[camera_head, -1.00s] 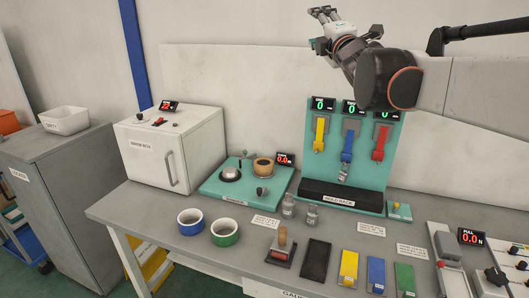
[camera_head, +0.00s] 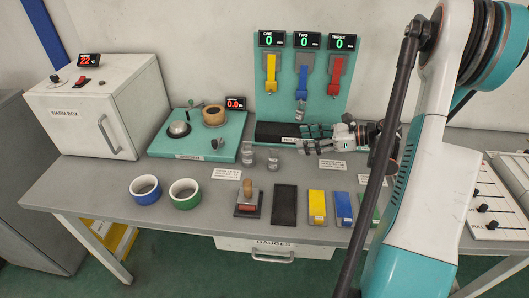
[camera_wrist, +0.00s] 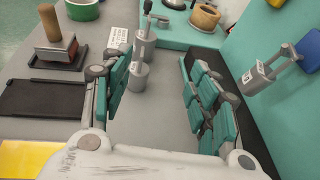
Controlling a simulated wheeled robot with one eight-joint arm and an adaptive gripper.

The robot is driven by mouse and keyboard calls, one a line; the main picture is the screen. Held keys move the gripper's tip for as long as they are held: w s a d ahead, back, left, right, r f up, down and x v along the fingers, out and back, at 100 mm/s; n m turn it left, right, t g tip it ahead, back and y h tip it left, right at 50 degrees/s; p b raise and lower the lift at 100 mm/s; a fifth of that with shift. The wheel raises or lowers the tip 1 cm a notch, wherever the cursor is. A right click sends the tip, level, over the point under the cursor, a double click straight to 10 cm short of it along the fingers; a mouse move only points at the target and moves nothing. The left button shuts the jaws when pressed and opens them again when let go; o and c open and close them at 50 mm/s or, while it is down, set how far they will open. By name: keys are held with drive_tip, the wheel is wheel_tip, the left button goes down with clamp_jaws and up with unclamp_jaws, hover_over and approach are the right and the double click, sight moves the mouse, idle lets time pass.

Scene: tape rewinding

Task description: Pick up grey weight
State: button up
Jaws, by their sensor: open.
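Two small grey weights with labels and upright stems stand side by side on the bench: a left one (camera_head: 248,158) and a right one (camera_head: 273,160). In the wrist view the nearer weight (camera_wrist: 138,76) and the farther weight (camera_wrist: 145,42) both show upright. My gripper (camera_head: 307,139) is open and empty, low over the bench just right of the weights, its fingers pointing left. In the wrist view my gripper (camera_wrist: 160,85) has the nearer weight between its fingers in the picture, close to the left finger. No contact is clear. Another grey labelled piece (camera_wrist: 258,76) hangs at the blue tape.
The teal tape board (camera_head: 335,100) with its black base (camera_head: 275,132) stands right behind my gripper. A stamp-like block (camera_head: 248,200), a black pad (camera_head: 284,205) and coloured blocks lie in front. Blue and green rings (camera_head: 184,194) stand left, below a teal unit (camera_head: 165,145).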

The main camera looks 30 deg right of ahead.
drive_tip(key=g, duration=0.2)
approach(274, 157)
drive_tip(key=shift+n, duration=0.4)
drive_tip(key=a+f, duration=0.1)
drive_tip(key=w+a+f+b, duration=0.1)
drive_tip(key=a+f+b, duration=0.1)
drive_tip(key=shift+w+a+f, duration=0.15)
drive_tip(key=shift+w, duration=0.15)
drive_tip(key=shift+t, duration=0.3)
drive_tip(key=shift+b+x, duration=1.15)
drive_tip(key=shift+x, duration=1.85)
drive_tip(key=shift+w+r, duration=0.2)
drive_tip(key=shift+r, duration=0.05)
clamp_jaws()
wheel_tip(274, 157, up, 20)
drive_tip(key=p, duration=0.6)
drive_tip(key=shift+p, duration=0.4)
